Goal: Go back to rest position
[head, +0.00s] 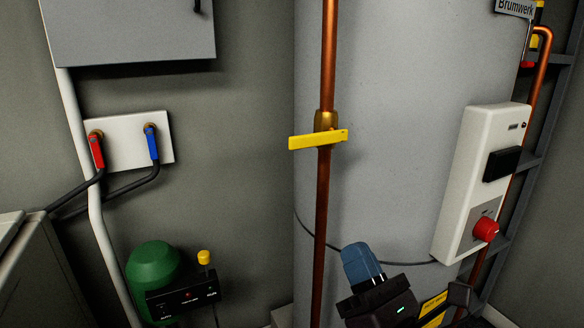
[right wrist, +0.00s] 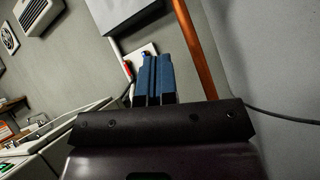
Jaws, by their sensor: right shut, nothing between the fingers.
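My right gripper (head: 361,262) is at the bottom of the head view, right of the copper pipe, in front of the pale grey tank (head: 400,110). Its blue fingers are together and empty. They also show shut in the right wrist view (right wrist: 153,75). The gripper is apart from the yellow valve lever (head: 317,139), which lies crosswise on the vertical copper pipe (head: 322,210). My left gripper is in neither view.
A white control box (head: 487,180) with a red knob (head: 486,229) is on the tank's right. Red (head: 96,150) and blue (head: 152,143) taps are on the left wall. A green vessel (head: 152,265) stands lower left. A grey cabinet (head: 130,30) hangs above.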

